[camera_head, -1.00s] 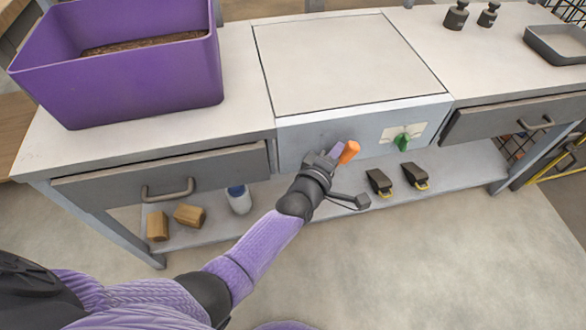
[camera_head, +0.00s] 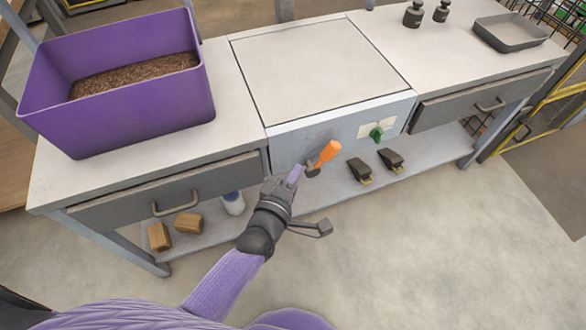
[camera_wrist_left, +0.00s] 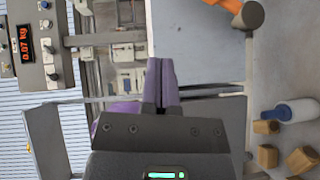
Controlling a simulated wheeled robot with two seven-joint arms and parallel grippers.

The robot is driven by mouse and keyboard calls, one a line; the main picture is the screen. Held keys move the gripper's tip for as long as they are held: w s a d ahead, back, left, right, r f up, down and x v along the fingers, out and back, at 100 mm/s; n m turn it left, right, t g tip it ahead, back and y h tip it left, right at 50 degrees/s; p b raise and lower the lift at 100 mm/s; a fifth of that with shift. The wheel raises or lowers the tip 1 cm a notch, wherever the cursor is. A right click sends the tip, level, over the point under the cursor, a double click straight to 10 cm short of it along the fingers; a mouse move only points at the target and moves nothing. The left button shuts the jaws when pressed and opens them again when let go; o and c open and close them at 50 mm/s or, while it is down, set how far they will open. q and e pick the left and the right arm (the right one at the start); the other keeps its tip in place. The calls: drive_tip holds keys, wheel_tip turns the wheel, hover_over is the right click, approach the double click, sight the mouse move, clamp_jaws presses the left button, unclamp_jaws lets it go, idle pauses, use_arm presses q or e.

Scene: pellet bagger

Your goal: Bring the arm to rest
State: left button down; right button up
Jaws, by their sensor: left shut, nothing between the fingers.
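My left gripper (camera_head: 295,174) is in front of the workbench, its purple fingers pressed together with nothing between them. In the left wrist view the shut fingers (camera_wrist_left: 161,72) point toward a pale panel. An orange lever handle (camera_head: 328,152) on a dark hub sticks out from the front of the grey machine box (camera_head: 290,146), tilted up to the right. It also shows at the top of the left wrist view, where the orange handle (camera_wrist_left: 225,4) is apart from the fingers. My right gripper is not in view.
A purple bin (camera_head: 135,128) with brown pellets stands on the bench's left. A green knob (camera_head: 376,133) is right of the lever. Two dark pedals (camera_head: 360,171) and wooden blocks (camera_head: 187,222) sit on the lower shelf. The floor in front is clear.

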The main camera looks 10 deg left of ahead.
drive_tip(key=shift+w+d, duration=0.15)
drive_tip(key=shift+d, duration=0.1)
